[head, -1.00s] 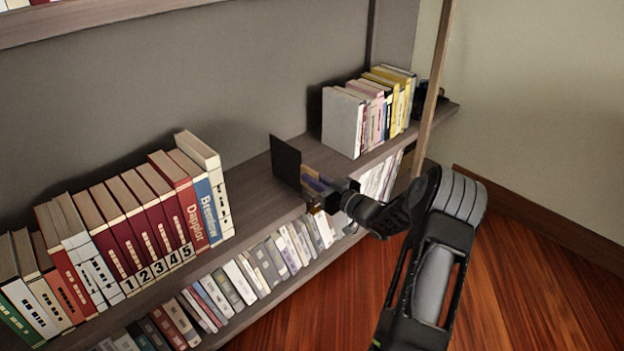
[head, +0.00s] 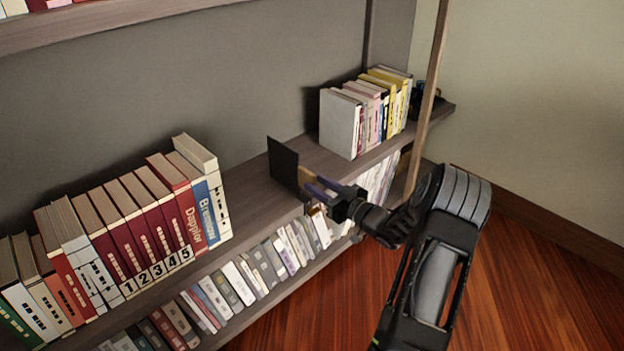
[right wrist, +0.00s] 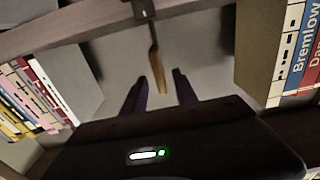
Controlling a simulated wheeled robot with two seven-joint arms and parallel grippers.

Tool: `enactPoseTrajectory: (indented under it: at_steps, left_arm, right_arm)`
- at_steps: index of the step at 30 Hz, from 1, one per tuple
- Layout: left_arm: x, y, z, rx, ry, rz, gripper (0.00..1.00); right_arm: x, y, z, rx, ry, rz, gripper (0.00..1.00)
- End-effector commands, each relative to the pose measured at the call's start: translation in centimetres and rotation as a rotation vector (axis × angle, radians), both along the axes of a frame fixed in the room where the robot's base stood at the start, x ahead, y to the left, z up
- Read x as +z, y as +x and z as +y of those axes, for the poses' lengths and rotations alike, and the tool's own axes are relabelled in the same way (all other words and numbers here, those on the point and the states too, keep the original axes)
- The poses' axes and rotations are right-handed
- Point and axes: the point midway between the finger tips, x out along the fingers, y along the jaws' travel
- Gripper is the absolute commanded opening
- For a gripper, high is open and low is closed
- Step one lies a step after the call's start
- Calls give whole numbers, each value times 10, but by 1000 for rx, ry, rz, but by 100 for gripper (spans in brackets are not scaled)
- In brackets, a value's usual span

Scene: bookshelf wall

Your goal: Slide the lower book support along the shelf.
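The lower book support (head: 283,163) is a dark upright plate with a tan piece on its near side. It stands on the middle shelf (head: 248,200) in the gap between the left and right book groups. My right gripper (head: 313,186) is at the tan piece, in front of the plate. In the right wrist view its two purple fingers (right wrist: 159,82) are spread apart. The support (right wrist: 157,70) shows there edge-on, its tan end between the fingertips with space on both sides. My left gripper is not in view.
Numbered maroon books (head: 150,218) and a blue book stand to the left. A shorter row with a grey book (head: 338,123) stands to the right. A wooden post (head: 432,90) rises near my arm. Books fill the shelf below.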

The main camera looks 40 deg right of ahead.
Motion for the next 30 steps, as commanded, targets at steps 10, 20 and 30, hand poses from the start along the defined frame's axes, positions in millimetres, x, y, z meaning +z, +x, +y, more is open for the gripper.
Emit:
enactPoseTrajectory:
  at_steps: [10,20,30]
  left_arm:
    - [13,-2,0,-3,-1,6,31]
    - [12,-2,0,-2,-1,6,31]
    - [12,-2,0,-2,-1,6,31]
  right_arm:
    - [0,-43,1,-1,1,1,35]
    - [0,-44,1,-1,1,0,35]
    - [-4,-44,-1,-7,-16,15,35]
